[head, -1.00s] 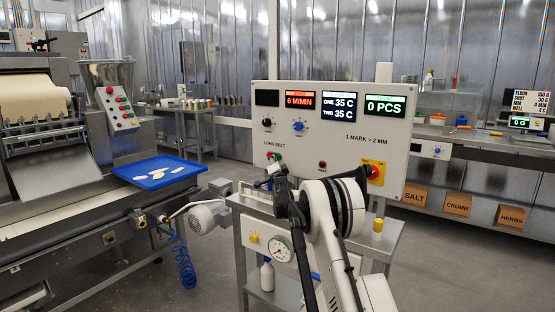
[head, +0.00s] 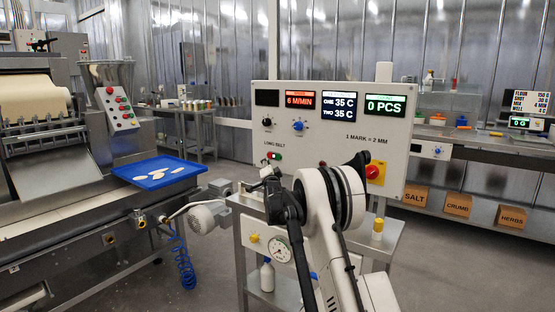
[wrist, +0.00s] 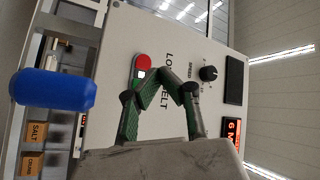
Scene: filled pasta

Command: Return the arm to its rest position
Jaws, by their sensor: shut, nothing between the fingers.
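My gripper (head: 266,178) is in front of the lower left of the white control panel (head: 338,148), just below the LONG BELT switch. In the wrist view my gripper (wrist: 156,82) has its dark fingers drawn together with nothing between them. The red, white and green switch (wrist: 142,67) shows just past the fingertips; a gap to it cannot be judged. The same LONG BELT switch (head: 275,156) is uncovered in the head view. My white arm is bent, rising from the lower right. It hides part of the panel's lower edge.
A red stop button on a yellow plate (head: 374,173) is close to my arm's bend. A pressure gauge (head: 280,251) and a yellow-capped item (head: 377,229) are near the arm. A blue tray (head: 159,180) with pale dough pieces is at left. A blue rounded object (wrist: 52,90) shows in the wrist view.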

